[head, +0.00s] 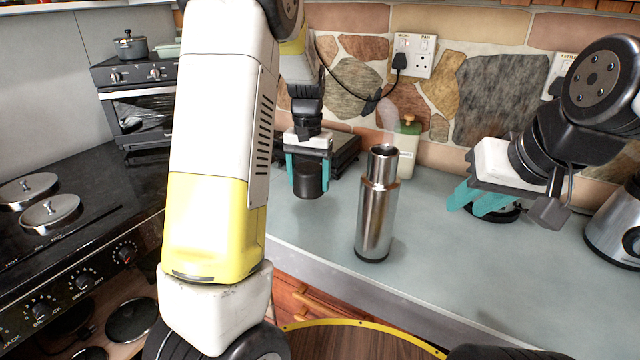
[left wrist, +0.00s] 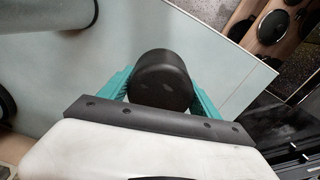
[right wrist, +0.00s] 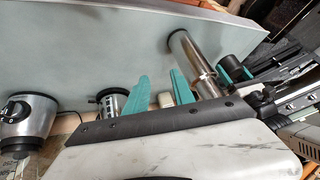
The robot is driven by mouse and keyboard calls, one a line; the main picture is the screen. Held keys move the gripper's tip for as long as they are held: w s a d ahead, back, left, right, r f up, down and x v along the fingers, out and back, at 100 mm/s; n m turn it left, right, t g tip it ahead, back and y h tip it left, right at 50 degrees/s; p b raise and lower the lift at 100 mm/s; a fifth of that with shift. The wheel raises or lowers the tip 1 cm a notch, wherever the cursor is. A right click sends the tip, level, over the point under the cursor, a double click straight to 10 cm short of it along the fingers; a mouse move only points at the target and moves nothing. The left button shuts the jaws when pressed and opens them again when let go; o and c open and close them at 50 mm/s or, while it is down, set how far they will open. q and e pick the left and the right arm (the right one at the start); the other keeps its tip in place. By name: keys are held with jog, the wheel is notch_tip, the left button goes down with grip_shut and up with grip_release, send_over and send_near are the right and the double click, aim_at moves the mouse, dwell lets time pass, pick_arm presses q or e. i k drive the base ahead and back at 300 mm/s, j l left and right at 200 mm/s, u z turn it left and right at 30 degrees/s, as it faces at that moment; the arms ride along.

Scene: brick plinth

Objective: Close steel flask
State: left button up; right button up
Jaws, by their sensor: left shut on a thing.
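The steel flask (head: 376,215) stands upright and open-topped near the front of the grey counter; it also shows in the right wrist view (right wrist: 190,58). My left gripper (head: 308,178) is shut on a black cap (head: 309,181), held in the air to the left of the flask and apart from it. The cap fills the space between the teal fingers in the left wrist view (left wrist: 160,80). My right gripper (head: 476,200) is to the right of the flask, its teal fingers apart with nothing between them; the fingers show in the right wrist view (right wrist: 160,95).
A cream bottle with a cork-coloured stopper (head: 408,147) stands behind the flask. A dark appliance (head: 345,148) is behind my left gripper. A steel appliance (head: 617,225) stands at the right. The stove (head: 75,240) is at the left. The counter right of the flask has free room.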

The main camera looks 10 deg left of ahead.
aim_at(380, 185)
jog(key=k+j+z, duration=0.15)
jog(key=k, duration=0.45)
jog(key=k+j+z, duration=0.25)
jog(key=j, duration=0.15)
jog(key=k+j+z, duration=0.25)
jog(key=k+j, duration=0.1)
jog(key=j, duration=0.05)
